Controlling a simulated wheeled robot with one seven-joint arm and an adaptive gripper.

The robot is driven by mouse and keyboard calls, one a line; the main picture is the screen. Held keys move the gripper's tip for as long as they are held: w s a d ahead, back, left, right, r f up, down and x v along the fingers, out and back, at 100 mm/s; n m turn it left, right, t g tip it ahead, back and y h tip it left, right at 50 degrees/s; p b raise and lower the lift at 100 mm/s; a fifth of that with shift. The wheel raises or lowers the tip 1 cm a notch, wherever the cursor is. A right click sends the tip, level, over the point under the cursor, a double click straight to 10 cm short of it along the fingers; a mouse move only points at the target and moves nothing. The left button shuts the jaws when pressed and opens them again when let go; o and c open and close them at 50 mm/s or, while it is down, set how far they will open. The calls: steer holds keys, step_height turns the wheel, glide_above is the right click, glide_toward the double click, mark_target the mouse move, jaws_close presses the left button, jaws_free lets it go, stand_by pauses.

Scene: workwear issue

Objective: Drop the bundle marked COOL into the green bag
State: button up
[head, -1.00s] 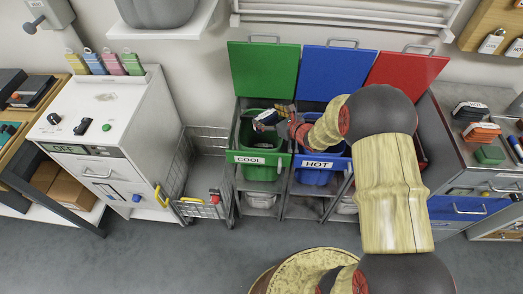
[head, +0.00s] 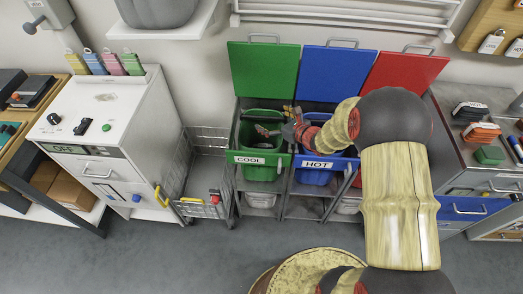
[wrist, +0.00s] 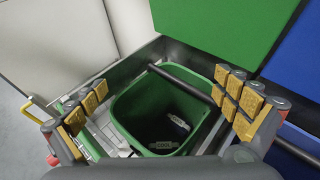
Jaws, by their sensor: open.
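The green bag (head: 243,130) hangs open in the left bin of the sorting stand, behind the front plate marked COOL (head: 250,160). It also shows in the wrist view (wrist: 125,107), below my gripper. My gripper (head: 274,121) is over the bag's mouth, its fingers spread wide with nothing between them in the wrist view (wrist: 162,105). A pale patch also shows in the bag in the head view (head: 262,145).
Raised green (head: 264,70), blue (head: 334,73) and red (head: 405,69) lids stand behind the bins. The blue HOT bin (head: 313,177) is right beside the green one. A wire cart (head: 205,165) stands to the left. Dark and coloured bundles (head: 473,110) lie on the right counter.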

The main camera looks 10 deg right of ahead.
steer(key=v, duration=0.9)
steer(key=s+d+r+m+g+h, duration=0.1)
steer(key=s+d+r+m+h, duration=0.2)
steer(key=r+m, duration=0.6)
steer(key=s+d+r+m+h, duration=0.1)
steer(key=d+r+m+h, duration=0.25)
steer(key=r+m, duration=0.6)
steer(key=s+a+m+g, duration=0.2)
steer(key=s+a+m, duration=0.2)
steer(key=s+m, duration=0.3)
steer(key=s+a+r+m+g, duration=0.1)
steer(key=s+a+m, duration=0.2)
steer(key=s+m, duration=0.5)
steer(key=s+a+r+m+g+y, duration=0.1)
steer(key=s+a+m+g, duration=0.1)
steer(key=s+a+m, duration=0.2)
steer(key=s+m, duration=0.3)
steer(key=s, duration=0.3)
steer(key=shift+s+a+r+g, duration=0.15)
steer(key=shift+s+a+g, duration=0.05)
steer(key=shift+a+g, duration=0.1)
